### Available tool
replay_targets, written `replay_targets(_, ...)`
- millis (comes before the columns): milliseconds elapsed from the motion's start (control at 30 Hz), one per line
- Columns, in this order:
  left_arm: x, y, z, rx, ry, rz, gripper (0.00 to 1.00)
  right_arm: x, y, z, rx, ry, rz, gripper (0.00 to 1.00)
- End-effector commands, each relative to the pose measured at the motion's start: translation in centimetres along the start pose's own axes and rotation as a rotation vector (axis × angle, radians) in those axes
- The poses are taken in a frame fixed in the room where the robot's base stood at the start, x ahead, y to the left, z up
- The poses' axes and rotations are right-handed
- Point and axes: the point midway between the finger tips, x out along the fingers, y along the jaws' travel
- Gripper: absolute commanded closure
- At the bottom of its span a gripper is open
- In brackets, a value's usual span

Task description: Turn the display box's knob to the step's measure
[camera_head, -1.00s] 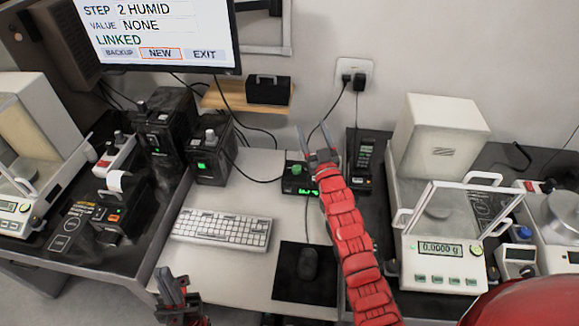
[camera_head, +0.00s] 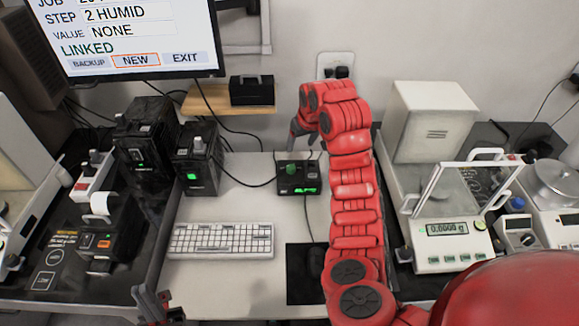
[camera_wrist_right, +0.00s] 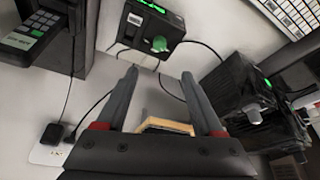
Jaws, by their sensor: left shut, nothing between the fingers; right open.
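The display box (camera_head: 298,178) is small and black, with a green knob (camera_head: 291,170) on top and a lit green readout too small to read. It stands on the white desk behind the keyboard. In the right wrist view, the box (camera_wrist_right: 138,22) and its green knob (camera_wrist_right: 159,44) lie beyond the fingertips. My right gripper (camera_head: 306,138) is open and empty, above and behind the box, apart from the knob; its fingers (camera_wrist_right: 158,78) show in its wrist view. My left gripper (camera_head: 160,306) is shut and empty at the bottom left. The monitor (camera_head: 135,60) reads STEP 2 HUMID, VALUE NONE, LINKED.
A black box (camera_head: 198,160) with a green light stands left of the display box. The keyboard (camera_head: 222,240) and mouse mat (camera_head: 303,288) lie in front. A balance (camera_head: 445,228) stands at the right. A small wooden shelf (camera_head: 228,100) is on the wall behind.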

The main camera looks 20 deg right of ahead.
Motion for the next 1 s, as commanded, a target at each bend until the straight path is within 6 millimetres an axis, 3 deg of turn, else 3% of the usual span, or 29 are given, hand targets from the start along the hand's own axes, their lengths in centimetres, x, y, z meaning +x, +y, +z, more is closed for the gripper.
replay_targets(400, -5.0, 0.2, 0.8, 0.000, 0.000, 0.000, 1.00, 6.0, 0.1, 0.2, 0.001, 0.005, -0.001, 0.31)
replay_targets(800, -3.0, 0.1, 0.5, 0.000, 0.000, 0.000, 1.00, 13.7, -0.1, -0.1, 0.000, -0.001, -0.001, 0.31)
replay_targets(1000, -2.7, 0.1, 0.5, 0.000, 0.000, 0.000, 1.00, 15.8, 0.0, -0.3, 0.001, 0.006, 0.000, 0.31)
